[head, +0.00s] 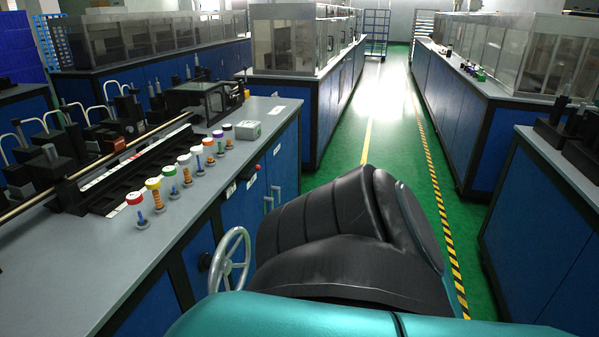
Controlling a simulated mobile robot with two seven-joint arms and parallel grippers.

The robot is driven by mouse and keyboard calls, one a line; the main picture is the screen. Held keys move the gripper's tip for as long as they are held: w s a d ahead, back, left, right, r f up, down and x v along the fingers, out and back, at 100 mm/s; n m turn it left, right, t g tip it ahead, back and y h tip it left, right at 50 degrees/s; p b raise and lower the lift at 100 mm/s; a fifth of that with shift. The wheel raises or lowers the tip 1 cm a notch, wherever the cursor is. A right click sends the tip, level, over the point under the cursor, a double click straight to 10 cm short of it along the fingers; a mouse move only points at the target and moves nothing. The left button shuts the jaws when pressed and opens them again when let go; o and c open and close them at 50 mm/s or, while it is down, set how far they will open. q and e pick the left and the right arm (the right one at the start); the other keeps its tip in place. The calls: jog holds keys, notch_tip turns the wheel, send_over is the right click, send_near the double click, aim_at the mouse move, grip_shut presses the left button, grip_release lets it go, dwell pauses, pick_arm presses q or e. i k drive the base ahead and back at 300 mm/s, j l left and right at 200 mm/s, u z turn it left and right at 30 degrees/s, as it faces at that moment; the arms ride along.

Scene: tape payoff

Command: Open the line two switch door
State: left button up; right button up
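Blue cabinet doors (284,165) with two upright light handles (268,205) are in the front of the near left bench, and they look shut. Small white labels (231,190) and a red knob (258,167) are on the panel beside them. I cannot read which door is the line two switch door. A large black and teal part of my own arm fills the lower middle and hides some of the cabinet front. Neither of my grippers is in view.
A grey handwheel (231,259) sticks out from the near bench (150,262). Several coloured-top spools (186,164) stand along its top. A green aisle (385,130) with yellow lines runs clear to the back, between more blue benches (465,130).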

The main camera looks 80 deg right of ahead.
aim_at(282, 159)
jog(key=z, duration=2.55)
jog(key=u, duration=0.6)
jog(key=i+l+u, duration=0.2)
jog(key=u, duration=0.3)
jog(key=i+l+u, duration=0.15)
jog(key=l+u, duration=0.3)
jog(key=i+l+u, duration=0.2)
jog(key=l, duration=0.2)
jog(key=l+u, duration=0.25)
jog(key=l, duration=0.15)
jog(key=l+u, duration=0.2)
jog(key=l, duration=0.7)
jog(key=i+l, duration=0.1)
jog(key=l, duration=0.8)
jog(key=i+l, duration=0.1)
jog(key=l, duration=0.8)
